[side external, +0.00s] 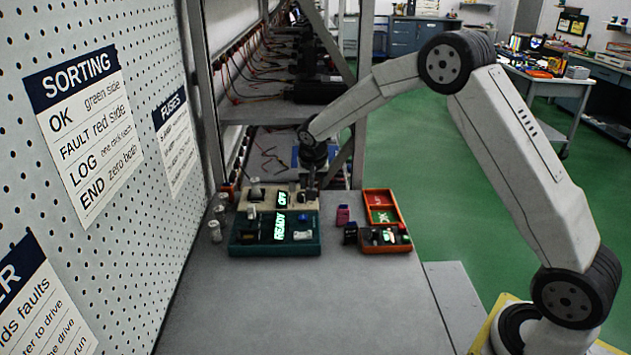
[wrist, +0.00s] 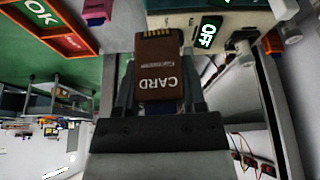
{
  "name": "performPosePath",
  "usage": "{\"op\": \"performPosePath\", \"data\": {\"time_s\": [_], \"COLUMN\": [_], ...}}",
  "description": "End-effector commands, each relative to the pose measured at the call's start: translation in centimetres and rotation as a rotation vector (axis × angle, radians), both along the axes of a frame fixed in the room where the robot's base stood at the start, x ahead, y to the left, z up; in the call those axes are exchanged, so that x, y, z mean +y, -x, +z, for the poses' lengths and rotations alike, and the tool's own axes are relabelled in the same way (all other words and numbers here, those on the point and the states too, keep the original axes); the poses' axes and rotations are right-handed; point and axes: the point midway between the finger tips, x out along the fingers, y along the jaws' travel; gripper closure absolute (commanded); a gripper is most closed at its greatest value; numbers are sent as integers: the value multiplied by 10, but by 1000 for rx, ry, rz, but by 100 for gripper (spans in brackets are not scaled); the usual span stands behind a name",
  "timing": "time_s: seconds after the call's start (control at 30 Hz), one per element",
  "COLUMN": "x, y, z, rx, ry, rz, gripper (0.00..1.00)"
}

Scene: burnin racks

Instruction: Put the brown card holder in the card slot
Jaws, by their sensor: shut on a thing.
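The brown card holder (wrist: 158,72) fills the middle of the wrist view, marked CARD, with gold contacts at its far end. My gripper (wrist: 157,95) is shut on it, one finger on each side. The contact end points at the beige unit (wrist: 180,20), which has a lit OFF display (wrist: 209,32). I cannot tell whether the holder touches the unit, and the card slot is not clearly seen. In the side view my gripper (side external: 308,193) is at the right end of the beige unit (side external: 264,207); the holder is too small to make out there.
A teal tray (side external: 275,249) with a READY display stands in front of the unit. An orange bin (side external: 383,191) with an OK label stands to the right. A pink block (side external: 343,215) and a dark block (side external: 350,233) stand between. The near bench is clear.

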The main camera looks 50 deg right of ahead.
Motion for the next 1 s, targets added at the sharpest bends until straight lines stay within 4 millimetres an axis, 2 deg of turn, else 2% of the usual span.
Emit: {"op": "performPosePath", "data": {"time_s": [0.1,0.3,0.5,0.6,0.8,1.0], "x": [27,74,118,135,151,153], "y": [-22,-51,-70,-76,-80,-81], "z": [-2,-4,-7,-8,-9,-9], "rx": [-1,-3,-8,-11,-13,-14], "ry": [1,3,5,7,8,7], "rz": [-4,-25,-46,-54,-64,-66], "gripper": [100,100,100,100,100,100]}}
